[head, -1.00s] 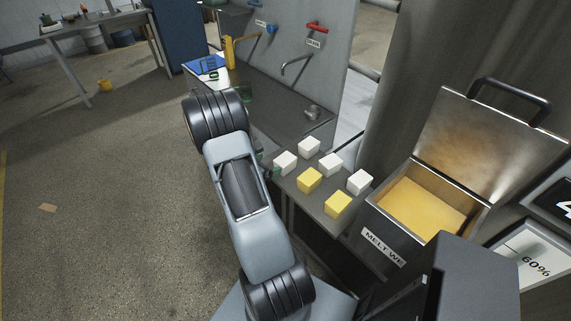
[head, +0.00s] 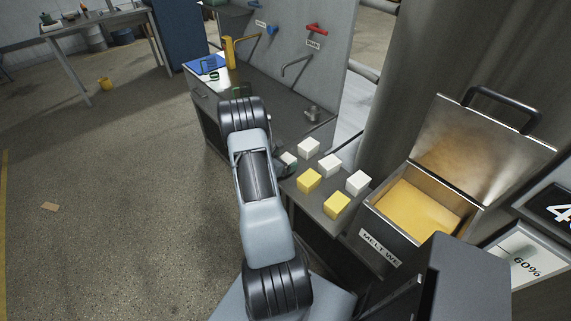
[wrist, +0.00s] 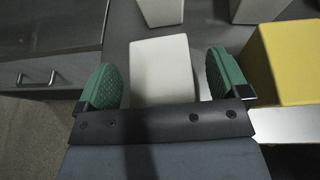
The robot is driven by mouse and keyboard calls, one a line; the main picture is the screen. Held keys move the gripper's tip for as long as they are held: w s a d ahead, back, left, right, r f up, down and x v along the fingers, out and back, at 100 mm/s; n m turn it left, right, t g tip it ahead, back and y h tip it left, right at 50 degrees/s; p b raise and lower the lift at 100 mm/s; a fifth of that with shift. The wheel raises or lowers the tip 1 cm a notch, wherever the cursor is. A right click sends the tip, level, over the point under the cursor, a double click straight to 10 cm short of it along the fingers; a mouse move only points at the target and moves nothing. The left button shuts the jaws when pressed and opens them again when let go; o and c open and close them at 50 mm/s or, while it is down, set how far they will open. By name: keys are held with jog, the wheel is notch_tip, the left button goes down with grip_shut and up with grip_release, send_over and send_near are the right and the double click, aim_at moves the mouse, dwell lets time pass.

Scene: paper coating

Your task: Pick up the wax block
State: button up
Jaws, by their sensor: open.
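Several white blocks and two yellow blocks stand on a grey bench top; which of them are wax the pictures do not say. My gripper (wrist: 162,62) is open, with its green-padded fingers on either side of a white block (wrist: 160,70). Gaps show between the block and both fingers. The block's near lower part is hidden by my gripper. In the head view, this white block (head: 289,158) is partly hidden by my arm at the row's left end. A yellow block (wrist: 287,62) is right of my right finger.
More white blocks (head: 309,147) (head: 358,183) and yellow blocks (head: 308,180) (head: 337,204) stand close by. An open melt container (head: 418,208) with yellow contents is at the right. A sink counter (head: 277,118) with taps lies behind. Open floor is at left.

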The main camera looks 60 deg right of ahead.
jog(key=c, duration=1)
jog(key=shift+c, duration=0.8)
jog(key=shift+r, duration=0.15)
